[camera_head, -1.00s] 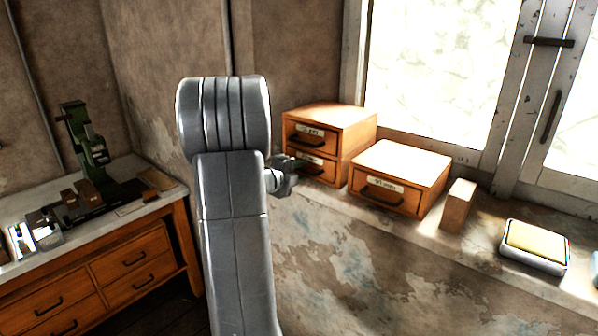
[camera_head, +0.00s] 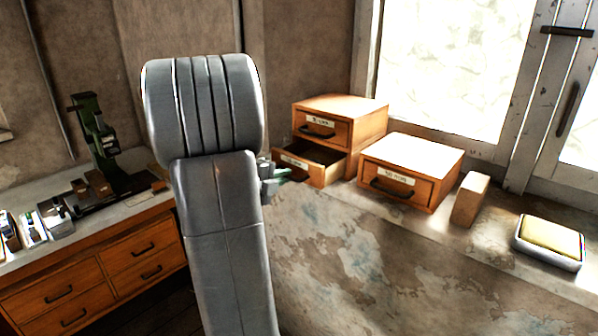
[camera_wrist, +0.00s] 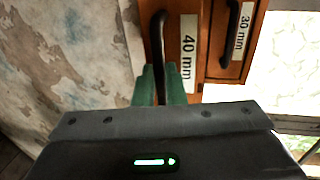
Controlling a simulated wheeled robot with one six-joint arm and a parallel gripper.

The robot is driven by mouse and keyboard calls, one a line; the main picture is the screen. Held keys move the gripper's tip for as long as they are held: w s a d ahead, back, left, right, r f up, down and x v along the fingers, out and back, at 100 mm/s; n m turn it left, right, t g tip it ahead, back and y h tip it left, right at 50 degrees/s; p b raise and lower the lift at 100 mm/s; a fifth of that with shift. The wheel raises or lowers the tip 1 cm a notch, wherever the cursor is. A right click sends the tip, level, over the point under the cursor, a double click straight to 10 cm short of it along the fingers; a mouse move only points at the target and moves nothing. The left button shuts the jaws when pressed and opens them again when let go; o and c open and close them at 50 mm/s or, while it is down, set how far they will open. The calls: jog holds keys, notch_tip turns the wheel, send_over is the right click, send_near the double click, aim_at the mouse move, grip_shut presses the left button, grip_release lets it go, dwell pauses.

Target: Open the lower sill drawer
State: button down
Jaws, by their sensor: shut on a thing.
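The two-drawer wooden cabinet (camera_head: 352,110) stands on the sill, left of the window. Its lower drawer (camera_head: 313,174) is pulled partway out, and its open inside shows from above. The upper drawer (camera_head: 318,131) is shut. In the wrist view the lower drawer front (camera_wrist: 185,20) carries a "40 mm" label, and its dark bar handle (camera_wrist: 158,48) runs between the green fingertips. My gripper (camera_wrist: 160,85) is shut on this handle. In the head view my gripper (camera_head: 284,177) is at the lower drawer's front, its wrist partly hidden behind my arm.
A single-drawer box (camera_head: 405,172) stands right of the cabinet, then a small wooden block (camera_head: 470,199) and a pale tray with a yellow top (camera_head: 549,242). A bench (camera_head: 100,275) with a green press (camera_head: 97,135) is at left. The wall below the sill is bare.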

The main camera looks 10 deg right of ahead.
jog(key=v, duration=0.2)
jog(key=shift+s+a+f, duration=0.15)
jog(key=shift+s+a, duration=0.1)
jog(key=shift+a, duration=0.1)
jog(key=c, duration=1.5)
grip_release()
jog(key=b+v, duration=0.2)
jog(key=v, duration=1.1)
jog(key=shift+s+a+b, duration=0.25)
jog(key=shift+a+b, duration=0.05)
jog(key=shift+a, duration=0.05)
jog(key=shift+w+d, duration=0.1)
jog(key=p+x, duration=0.2)
jog(key=x, duration=1.2)
